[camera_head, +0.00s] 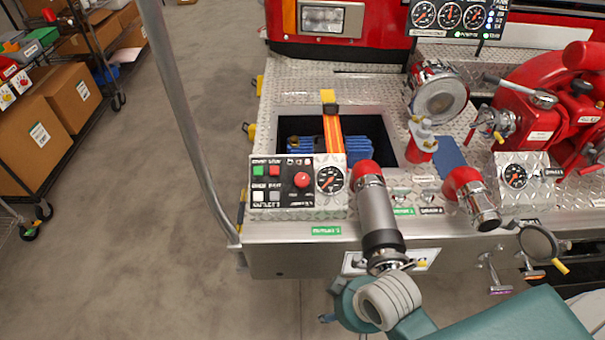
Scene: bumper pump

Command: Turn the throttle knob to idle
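A red round knob (302,180) sits in the middle of the small control panel (262,205) at the left front of the bumper. It looks like the throttle knob, but its lettering is too small to read, and I cannot tell which way it is set. A round black gauge (329,179) is to its right. Green, red and pale square buttons are to its left. Nothing touches the knob. Neither of my grippers can be made out. A teal and grey arm part, apparently mine, shows at the bottom, below the bumper's front edge.
A capped grey outlet pipe (377,215) with a red elbow juts forward right of the panel. A grey upright rail (180,110) stands to the left. An open bay (375,135) with blue hose lies behind the panel. Shelves with boxes (70,98) are far left.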

